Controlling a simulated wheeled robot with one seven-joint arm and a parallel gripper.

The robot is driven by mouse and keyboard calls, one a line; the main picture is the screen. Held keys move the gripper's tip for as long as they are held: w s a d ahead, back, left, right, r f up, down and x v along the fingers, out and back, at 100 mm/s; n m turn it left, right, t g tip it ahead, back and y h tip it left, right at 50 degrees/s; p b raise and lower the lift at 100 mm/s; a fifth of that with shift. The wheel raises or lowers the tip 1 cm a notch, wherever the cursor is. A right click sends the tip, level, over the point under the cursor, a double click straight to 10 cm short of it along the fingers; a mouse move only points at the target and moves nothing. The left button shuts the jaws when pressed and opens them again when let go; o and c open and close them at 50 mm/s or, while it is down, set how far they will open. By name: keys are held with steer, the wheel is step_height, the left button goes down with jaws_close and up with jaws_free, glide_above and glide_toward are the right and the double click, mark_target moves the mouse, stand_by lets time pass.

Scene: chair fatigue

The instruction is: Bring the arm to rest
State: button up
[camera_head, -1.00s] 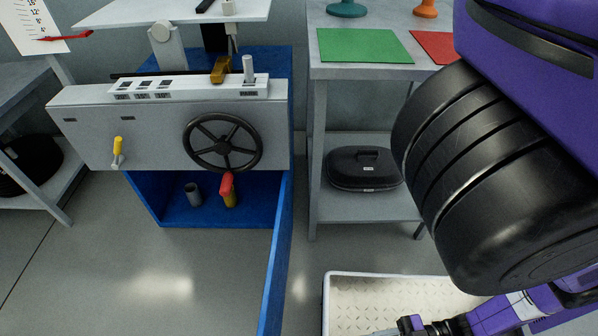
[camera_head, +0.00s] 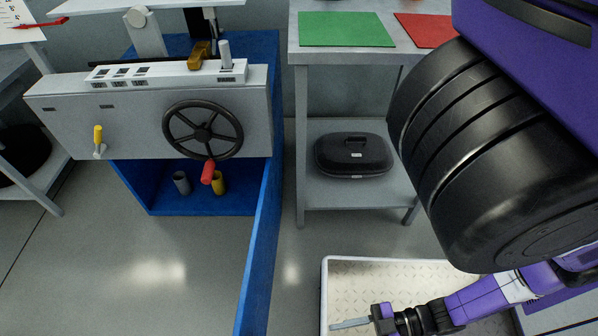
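My arm, purple with black joints, comes in from the right edge. Its large black ribbed link fills the right side of the picture. Farther down, a thinner purple and black part ends in my gripper (camera_head: 350,323) near the bottom edge. The gripper points left, over the white-rimmed tray (camera_head: 428,266) with a tread-plate bottom. Its grey fingers show edge-on as one thin bar, so I cannot tell whether they are open or shut. Nothing is visibly held.
A grey machine panel (camera_head: 140,140) with a black handwheel (camera_head: 203,130) stands on a blue cabinet at the left; its blue door (camera_head: 262,235) sticks out forward. A grey table holds green (camera_head: 346,29) and red mats, with a black case (camera_head: 353,155) on its lower shelf.

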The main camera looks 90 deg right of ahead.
steer(key=w+r+g+h, duration=0.1)
steer(key=w+r, duration=0.8)
steer(key=w+d+r+m+h, duration=0.1)
steer(key=w+r, duration=0.1)
steer(key=r, duration=0.7)
steer(key=w+r+m+h, duration=0.1)
steer(key=w+r, duration=0.2)
steer(key=r, duration=0.6)
step_height(320, 180, up, 29)
steer(key=p, duration=2.9)
steer(key=shift+s+d, duration=0.25)
steer(key=shift+s, duration=0.05)
